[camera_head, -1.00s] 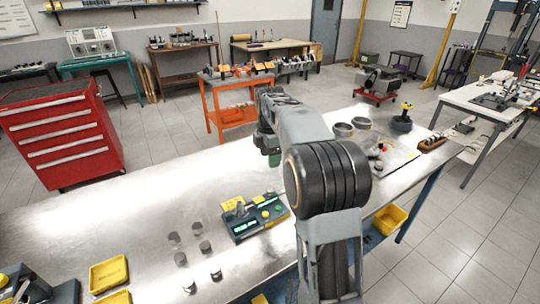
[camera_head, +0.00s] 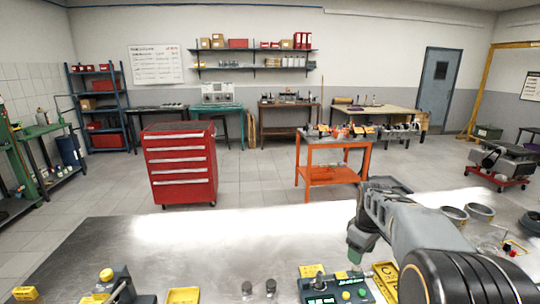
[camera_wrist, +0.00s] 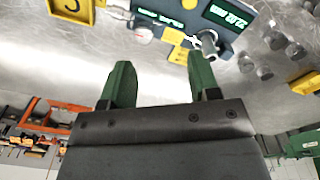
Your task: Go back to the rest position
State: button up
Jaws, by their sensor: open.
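My gripper (camera_wrist: 158,88) is open in the wrist view, its two green fingers apart with nothing between them. In the head view my gripper (camera_head: 357,245) hangs above the metal workbench (camera_head: 190,240), right of the middle, and its fingertips are partly hidden. In the wrist view a digital device (camera_wrist: 190,18) with a lit display lies beyond the fingertips, apart from them. The same device (camera_head: 335,290) shows at the bottom of the head view.
Small metal cylinders (camera_head: 247,288) stand on the bench near yellow trays (camera_head: 184,296). Two metal rings (camera_head: 480,212) are at the right. A red tool cabinet (camera_head: 180,165) and an orange cart (camera_head: 328,178) stand beyond the bench. The bench's left-middle surface is clear.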

jog(key=s+a+m+t, duration=0.1)
jog(key=s+a+m, duration=0.2)
jog(key=s, duration=0.6)
jog(key=s+a+m+t, duration=0.2)
jog(key=s+a+m, duration=0.2)
jog(key=s, duration=0.6)
jog(key=shift+a+t, duration=0.3)
jog(key=shift+a, duration=0.9)
